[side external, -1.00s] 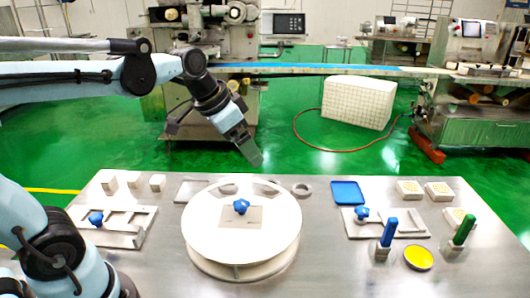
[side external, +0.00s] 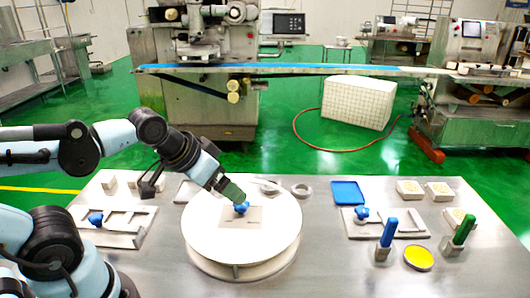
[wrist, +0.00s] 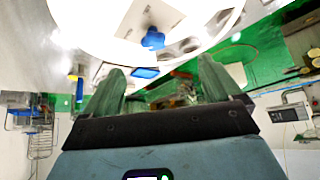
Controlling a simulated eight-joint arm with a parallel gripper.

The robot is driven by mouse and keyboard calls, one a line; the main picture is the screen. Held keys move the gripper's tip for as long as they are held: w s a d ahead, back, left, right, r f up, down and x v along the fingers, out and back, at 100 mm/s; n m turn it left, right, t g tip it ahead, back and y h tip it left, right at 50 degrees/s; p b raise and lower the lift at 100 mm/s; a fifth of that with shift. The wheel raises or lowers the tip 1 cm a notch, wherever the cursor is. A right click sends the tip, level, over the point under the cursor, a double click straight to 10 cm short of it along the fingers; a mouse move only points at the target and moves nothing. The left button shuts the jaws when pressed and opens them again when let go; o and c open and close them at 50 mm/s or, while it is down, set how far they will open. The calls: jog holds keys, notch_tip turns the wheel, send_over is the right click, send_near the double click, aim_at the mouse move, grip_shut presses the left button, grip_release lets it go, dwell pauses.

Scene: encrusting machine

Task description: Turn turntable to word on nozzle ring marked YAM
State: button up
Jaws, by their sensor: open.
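The round white turntable (side external: 268,237) sits at the middle of the steel table, with a blue star knob (side external: 241,208) on a square plate at its centre. My gripper (side external: 237,196) is open and empty, slanting down just above and behind the knob. In the wrist view the blue knob (wrist: 152,38) appears beyond the gap between my fingers (wrist: 163,80), and the turntable (wrist: 85,25) fills the top. A grey ring (side external: 302,190) lies behind the turntable at its right. No word YAM is readable in either view.
Left is a slotted metal fixture (side external: 136,239) with a blue knob (side external: 96,218); another fixture (side external: 398,224) stands right. A blue tray (side external: 347,192), blue-handled tool (side external: 389,232), green-handled tool (side external: 464,231) and yellow dish (side external: 419,257) are on the right.

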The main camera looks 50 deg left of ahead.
jog(key=shift+w+r+n+g, duration=0.3)
jog(key=shift+w+r+g, duration=0.1)
jog(key=shift+r, duration=0.1)
jog(key=c, duration=0.5)
jog(key=shift+o, duration=0.2)
jog(key=w+r+n+g, duration=0.4)
jog(key=r+n+g, duration=0.1)
jog(key=g, duration=0.1)
jog(key=shift+d+f, duration=0.15)
jog(key=shift+f, duration=2.75)
jog(key=shift+d+f, duration=0.1)
jog(key=shift+f, duration=2.8)
grip_shut()
